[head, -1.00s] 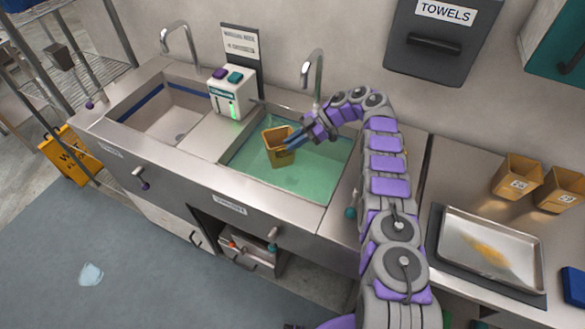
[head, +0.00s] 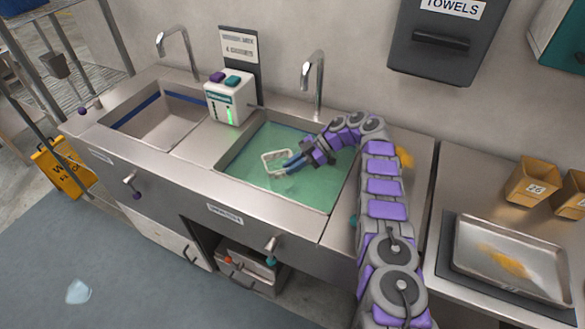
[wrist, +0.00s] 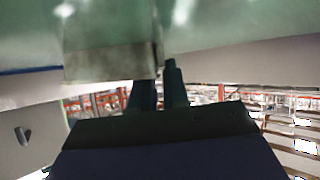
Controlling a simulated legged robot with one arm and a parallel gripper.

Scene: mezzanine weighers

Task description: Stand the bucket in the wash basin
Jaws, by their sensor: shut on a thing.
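The bucket (head: 265,164) is in the right-hand basin (head: 232,168), which holds green water. Only its pale rim shows clearly in the head view; its body is under the water and hidden. It looks about upright, and I cannot tell whether it touches the basin floor. My gripper (head: 289,165) is shut on the right side of its rim, low at the water surface. In the wrist view the dark fingers (wrist: 160,88) meet at the edge of the bucket wall (wrist: 110,60).
A left-hand basin (head: 182,135) with a blue band is empty. A white dispenser (head: 229,103) with coloured buttons stands between the basins. Taps (head: 314,85) rise behind. On the right counter are a metal tray (head: 510,275) and tan tubs (head: 530,182). A towel box (head: 440,45) hangs above.

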